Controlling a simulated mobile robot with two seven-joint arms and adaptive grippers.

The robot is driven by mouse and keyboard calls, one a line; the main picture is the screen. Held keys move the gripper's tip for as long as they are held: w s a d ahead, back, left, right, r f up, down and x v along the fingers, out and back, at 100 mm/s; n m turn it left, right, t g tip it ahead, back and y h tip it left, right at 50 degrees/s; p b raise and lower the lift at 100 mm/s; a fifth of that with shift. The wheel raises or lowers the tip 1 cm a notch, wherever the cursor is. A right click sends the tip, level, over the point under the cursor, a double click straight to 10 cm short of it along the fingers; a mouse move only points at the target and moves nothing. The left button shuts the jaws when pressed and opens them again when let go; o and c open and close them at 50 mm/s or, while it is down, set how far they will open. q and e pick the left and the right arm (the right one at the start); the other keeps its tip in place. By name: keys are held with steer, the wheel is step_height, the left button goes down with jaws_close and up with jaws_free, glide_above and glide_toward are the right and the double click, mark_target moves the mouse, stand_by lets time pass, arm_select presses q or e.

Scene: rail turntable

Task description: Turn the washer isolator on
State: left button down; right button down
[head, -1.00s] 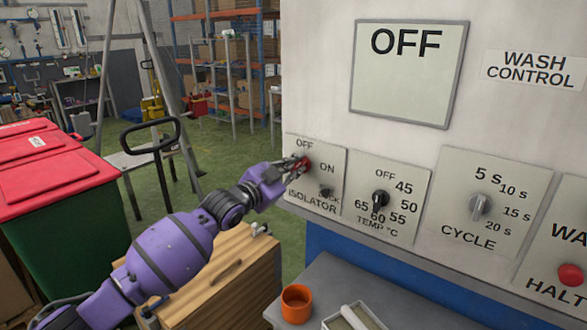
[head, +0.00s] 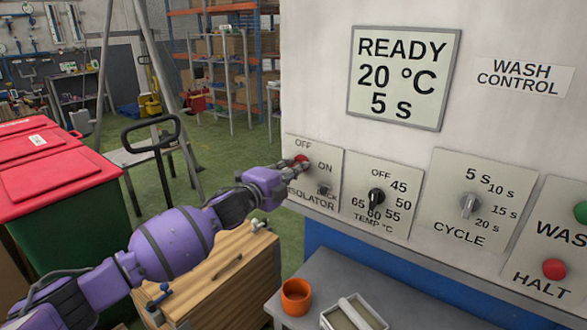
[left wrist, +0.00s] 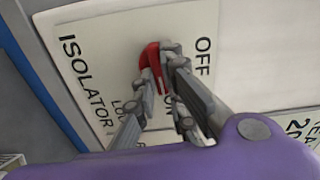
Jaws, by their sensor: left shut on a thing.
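The washer isolator is a pale panel (head: 331,157) with a red handle (head: 302,158), low on the left of the white wash control cabinet. It is marked OFF, ON and LOCK. My left gripper (head: 292,170) is at the handle, which it partly hides. In the left wrist view the fingers (left wrist: 162,76) are shut on the red handle (left wrist: 150,56), one on each side; part of the lettering is covered. The display (head: 403,78) above reads READY, 20 °C, 5 s. My right gripper is not in view.
A temperature knob (head: 376,196), a cycle knob (head: 470,205) and a red HALT button (head: 554,268) lie to the right. Below are a grey bench (head: 290,318) with an orange cup (head: 296,297) and a wooden cabinet (head: 243,258). A red-lidded bin (head: 60,180) stands left.

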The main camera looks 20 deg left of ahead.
arm_select(q)
steer(key=shift+m, duration=0.5)
steer(key=c, duration=1.8)
jaws_free()
steer(key=v, duration=1.2)
